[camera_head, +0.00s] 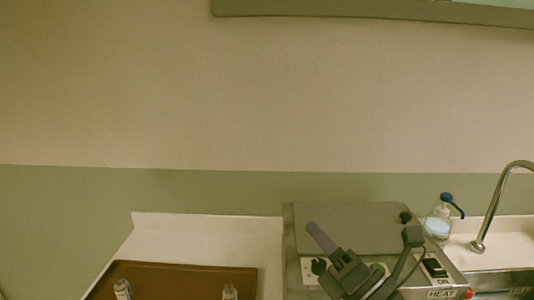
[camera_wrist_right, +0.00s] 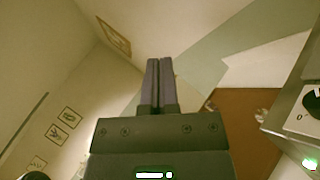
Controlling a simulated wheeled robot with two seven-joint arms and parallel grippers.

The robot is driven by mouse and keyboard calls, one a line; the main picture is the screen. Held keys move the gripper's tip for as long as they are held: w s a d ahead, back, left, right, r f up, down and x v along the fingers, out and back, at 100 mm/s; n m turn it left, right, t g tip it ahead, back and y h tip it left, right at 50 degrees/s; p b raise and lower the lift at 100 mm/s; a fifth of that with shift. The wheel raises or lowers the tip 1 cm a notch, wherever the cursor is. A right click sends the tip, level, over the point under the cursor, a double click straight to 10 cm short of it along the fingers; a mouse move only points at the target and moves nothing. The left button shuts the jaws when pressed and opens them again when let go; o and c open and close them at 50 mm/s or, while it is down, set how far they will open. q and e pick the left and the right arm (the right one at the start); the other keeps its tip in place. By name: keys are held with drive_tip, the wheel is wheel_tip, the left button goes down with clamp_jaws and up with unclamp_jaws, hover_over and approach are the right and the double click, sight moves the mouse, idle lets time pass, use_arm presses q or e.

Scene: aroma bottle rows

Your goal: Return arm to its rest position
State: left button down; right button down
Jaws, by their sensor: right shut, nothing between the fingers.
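My right gripper (camera_head: 322,238) is in front of the steel appliance in the head view, its fingers pointing up and to the left. In the right wrist view the gripper (camera_wrist_right: 158,85) has its two fingers together with nothing between them. It is apart from the bottles. One small bottle (camera_head: 122,289) and another bottle (camera_head: 230,292) stand on the brown tray (camera_head: 190,277) at the bottom left, cut off by the frame edge. My left gripper is not in view.
The steel appliance (camera_head: 345,220) with knobs and a "HEAT" label stands right of the tray. A pump bottle (camera_head: 438,222) and a curved faucet (camera_head: 497,200) by the sink are farther right. The white counter (camera_head: 205,238) is clear behind the tray.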

drive_tip(key=s+d+f+m+g+h, duration=0.1)
drive_tip(key=s+d+f+m+h, duration=0.2)
drive_tip(key=d+f+m+h, duration=0.7)
drive_tip(key=s+d+f+m+g+h, duration=0.15)
drive_tip(key=f+m+h, duration=0.45)
drive_tip(key=m, duration=1)
drive_tip(key=s+a+f+m+g+y, duration=0.1)
drive_tip(key=s+a+f+m+g, duration=0.2)
drive_tip(key=s+f+g, duration=0.45)
drive_tip(key=s+a+f+m+g+y, duration=0.1)
drive_tip(key=s+a+f+m+g, duration=0.25)
drive_tip(key=s, duration=0.75)
wheel_tip(320, 180, down, 20)
drive_tip(key=s+d+n+g+b, duration=0.1)
drive_tip(key=s+d+g+b, duration=0.1)
drive_tip(key=g, duration=0.1)
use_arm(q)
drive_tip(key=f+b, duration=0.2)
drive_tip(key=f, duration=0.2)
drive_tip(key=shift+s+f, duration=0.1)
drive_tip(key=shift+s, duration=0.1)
use_arm(e)
drive_tip(key=s+d+f, duration=0.2)
drive_tip(key=s+f, duration=1.1)
drive_tip(key=shift+s+d+g, duration=0.3)
drive_tip(key=shift+d+g, duration=0.05)
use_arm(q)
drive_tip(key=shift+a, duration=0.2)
use_arm(e)
drive_tip(key=shift+n, duration=0.25)
